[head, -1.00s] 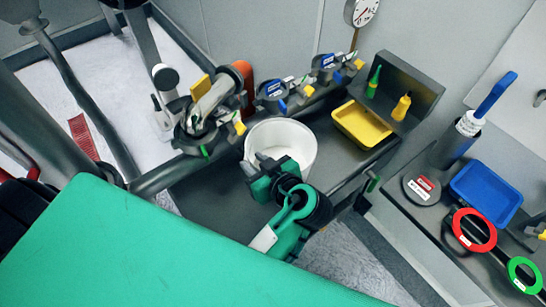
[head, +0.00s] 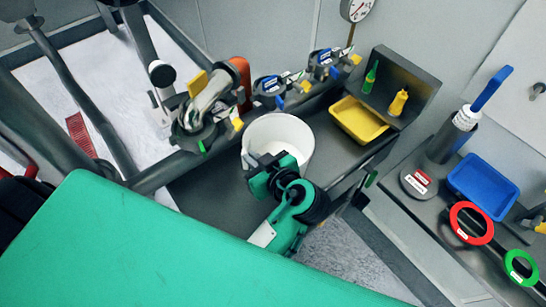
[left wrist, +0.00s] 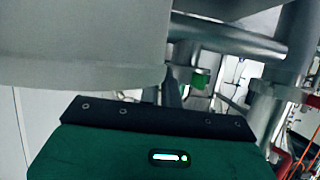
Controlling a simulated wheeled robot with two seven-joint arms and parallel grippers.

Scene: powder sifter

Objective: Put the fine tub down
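The fine tub appears to be the round white tub (head: 296,138), in the middle of the head view, with its open mouth up. My left gripper (head: 268,160) is at the tub's near wall, with its fingertips over the rim. It looks shut on that wall, though its own body partly hides the contact. In the left wrist view the tub's pale wall (left wrist: 80,45) fills the upper left, close above the green gripper body. Whether the tub's base touches the dark surface below is hidden. My right gripper is not in view.
A dark bench (head: 215,192) lies under and left of the tub. A yellow tray (head: 359,121) stands behind right. Several clamp-like fittings (head: 268,87) line the back edge. On the right bench are a blue tray (head: 484,186), a red ring (head: 472,223) and a green ring (head: 522,268).

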